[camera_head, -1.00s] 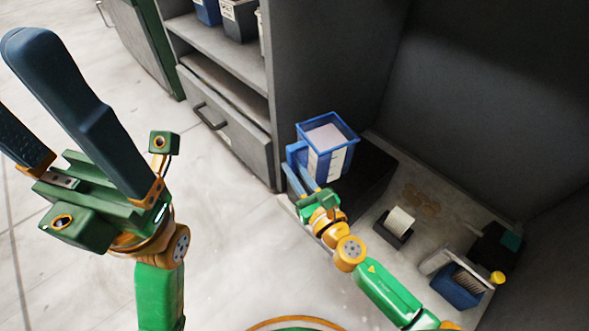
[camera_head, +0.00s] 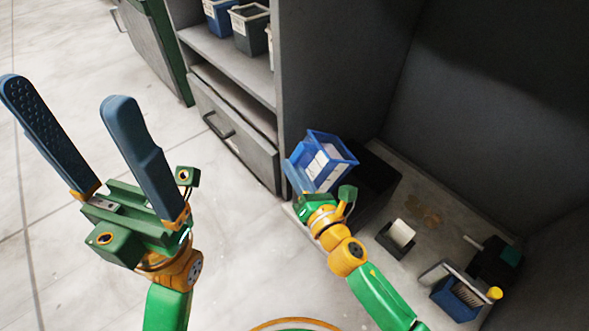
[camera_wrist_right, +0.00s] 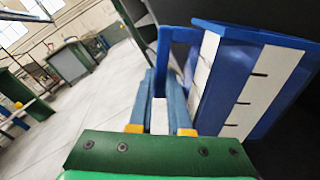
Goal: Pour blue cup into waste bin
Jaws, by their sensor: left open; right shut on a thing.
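The blue cup (camera_head: 343,158) is a square jug with a white marked strip and pale contents. It is tilted in the head view, near the dark cabinet wall. My right gripper (camera_head: 298,178) is shut on its handle. In the right wrist view the cup (camera_wrist_right: 222,75) leans beside the fingers of my right gripper (camera_wrist_right: 162,80), with the blue handle between them. A black box (camera_head: 378,178) stands just behind and below the cup; it may be the waste bin, but its opening is hidden. My left gripper (camera_head: 68,95) is open and empty at the left, over the floor.
The counter holds a small dark holder with a white roll (camera_head: 400,233), a blue box with a brush (camera_head: 457,298) and a dark box with a teal part (camera_head: 495,262). Shelves with bins (camera_head: 250,25) and a drawer (camera_head: 235,130) stand behind. The floor at left is clear.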

